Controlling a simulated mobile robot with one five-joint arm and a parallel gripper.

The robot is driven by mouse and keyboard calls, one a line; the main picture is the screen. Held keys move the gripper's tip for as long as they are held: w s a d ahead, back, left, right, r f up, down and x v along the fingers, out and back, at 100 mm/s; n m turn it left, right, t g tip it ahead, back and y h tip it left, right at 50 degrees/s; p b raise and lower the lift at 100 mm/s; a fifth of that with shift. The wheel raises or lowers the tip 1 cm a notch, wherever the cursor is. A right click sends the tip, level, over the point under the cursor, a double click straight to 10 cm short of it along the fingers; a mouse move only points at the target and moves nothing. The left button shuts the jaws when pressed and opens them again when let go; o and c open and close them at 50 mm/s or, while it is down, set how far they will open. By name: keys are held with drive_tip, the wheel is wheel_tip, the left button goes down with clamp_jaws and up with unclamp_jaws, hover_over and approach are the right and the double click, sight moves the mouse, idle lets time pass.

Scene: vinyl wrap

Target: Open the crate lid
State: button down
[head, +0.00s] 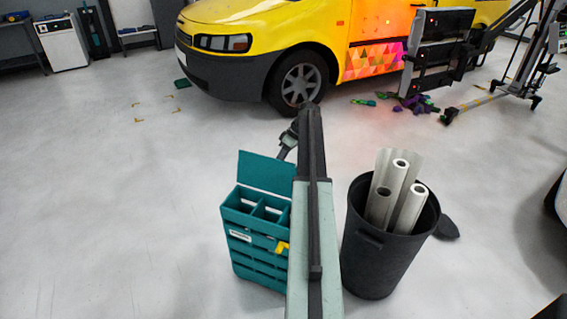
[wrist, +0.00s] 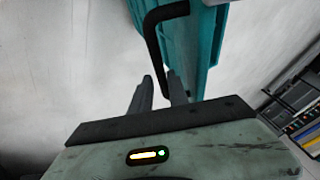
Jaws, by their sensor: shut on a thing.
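The teal crate (head: 258,262) stands on the floor left of my arm. Its teal lid (head: 266,172) is raised at the far side, and the divided compartments inside show. In the wrist view the teal lid (wrist: 210,40) fills the upper middle, with a bent black handle (wrist: 154,45) on it. My gripper (wrist: 160,80) is shut on this handle, whose lower end lies between the fingers. In the head view my arm covers the crate's right side, and the fingertips cannot be made out.
A dark bin (head: 378,265) with several pale rolls (head: 380,205) stands close to the right of my arm. A yellow van (head: 265,25) is parked behind. Scraps (head: 415,103) lie near a black panel stand (head: 435,55). The floor to the left is clear.

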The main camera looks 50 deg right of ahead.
drive_tip(key=shift+s+d+f, duration=0.15)
drive_tip(key=shift+d+f, duration=0.1)
drive_tip(key=shift+d, duration=0.55)
drive_tip(key=c, duration=1.6)
unclamp_jaws()
drive_tip(key=shift+o, duration=0.5)
drive_tip(key=shift+s+d+f, duration=0.1)
drive_tip(key=shift+f, duration=0.05)
drive_tip(key=shift+a, duration=0.25)
drive_tip(key=shift+w+a, duration=0.15)
drive_tip(key=shift+w, duration=0.1)
